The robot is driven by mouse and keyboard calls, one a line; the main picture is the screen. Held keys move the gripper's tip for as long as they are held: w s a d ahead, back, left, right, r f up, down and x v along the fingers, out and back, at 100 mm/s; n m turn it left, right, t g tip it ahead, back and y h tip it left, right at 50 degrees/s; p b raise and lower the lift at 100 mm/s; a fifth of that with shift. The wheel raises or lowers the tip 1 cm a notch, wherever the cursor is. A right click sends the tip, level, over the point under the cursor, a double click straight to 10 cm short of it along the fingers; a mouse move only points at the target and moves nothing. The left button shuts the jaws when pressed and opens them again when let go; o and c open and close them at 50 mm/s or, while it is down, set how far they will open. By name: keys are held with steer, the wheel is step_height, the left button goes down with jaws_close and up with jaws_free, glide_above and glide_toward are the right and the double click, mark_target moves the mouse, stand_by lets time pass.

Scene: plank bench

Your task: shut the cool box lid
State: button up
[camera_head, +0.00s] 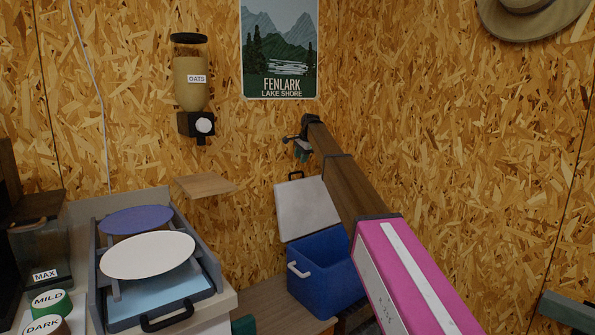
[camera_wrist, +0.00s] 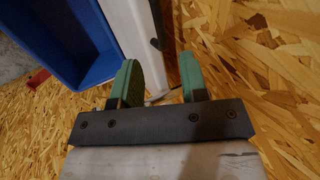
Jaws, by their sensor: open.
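The cool box (camera_head: 318,272) is a blue tub with a white handle on its side, standing low at the centre of the head view. Its pale lid (camera_head: 303,212) stands raised, leaning back towards the wall, with a dark handle at its top edge. My gripper (camera_head: 302,152) is above the lid's top edge in the head view, empty. In the wrist view my gripper (camera_wrist: 158,82) has its two green fingers apart. The white lid (camera_wrist: 122,28) is seen edge-on just beyond the left finger, beside the blue tub (camera_wrist: 62,45). Contact with the lid cannot be told.
A chipboard wall (camera_head: 430,130) stands close behind the lid. A small wooden shelf (camera_head: 205,186) and an oats dispenser (camera_head: 190,85) are on the wall to the left. A grey stand with round plates (camera_head: 148,255) and labelled jars is on the left bench.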

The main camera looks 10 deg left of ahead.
steer(key=x, duration=0.7)
steer(key=shift+w+f, duration=0.1)
steer(key=shift+f, duration=0.05)
jaws_close()
